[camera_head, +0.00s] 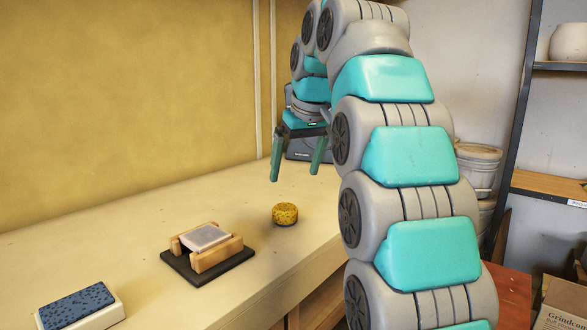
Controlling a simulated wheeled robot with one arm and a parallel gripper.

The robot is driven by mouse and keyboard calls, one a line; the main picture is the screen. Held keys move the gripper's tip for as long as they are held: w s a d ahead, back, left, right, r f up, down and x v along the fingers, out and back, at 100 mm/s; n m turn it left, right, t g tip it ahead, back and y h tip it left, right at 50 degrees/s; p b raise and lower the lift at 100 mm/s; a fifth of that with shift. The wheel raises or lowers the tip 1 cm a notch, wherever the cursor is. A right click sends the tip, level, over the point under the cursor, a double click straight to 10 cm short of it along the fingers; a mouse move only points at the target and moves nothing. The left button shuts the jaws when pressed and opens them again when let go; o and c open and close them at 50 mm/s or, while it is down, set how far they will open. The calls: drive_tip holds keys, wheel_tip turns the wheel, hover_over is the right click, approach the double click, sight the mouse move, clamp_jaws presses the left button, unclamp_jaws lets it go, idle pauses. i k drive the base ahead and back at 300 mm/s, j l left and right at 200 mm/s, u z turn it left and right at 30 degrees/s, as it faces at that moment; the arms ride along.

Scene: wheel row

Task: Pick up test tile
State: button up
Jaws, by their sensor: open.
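The test tile (205,237) looks like a pale pinkish-grey flat square. It rests across a wooden holder (219,256) with two light rails on a dark base plate. It sits slightly tilted in the picture, on the bench left of the middle. My gripper (296,173) hangs above the bench to the upper right of the tile, well apart from it. Its two teal fingers point down and are spread open, with nothing between them.
A yellow speckled sponge (285,215) sits on the bench (120,240) right of the holder. A block with a blue speckled top (77,305) lies front left. A dark device (298,150) stands behind my gripper. My arm covers the bench's right side.

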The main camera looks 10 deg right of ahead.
sight(199, 240)
drive_tip(key=k+j+u, duration=0.35)
drive_tip(key=j, duration=0.25)
drive_tip(key=k+j+u, duration=0.2)
drive_tip(key=k+j, duration=0.1)
drive_tip(key=j, duration=0.1)
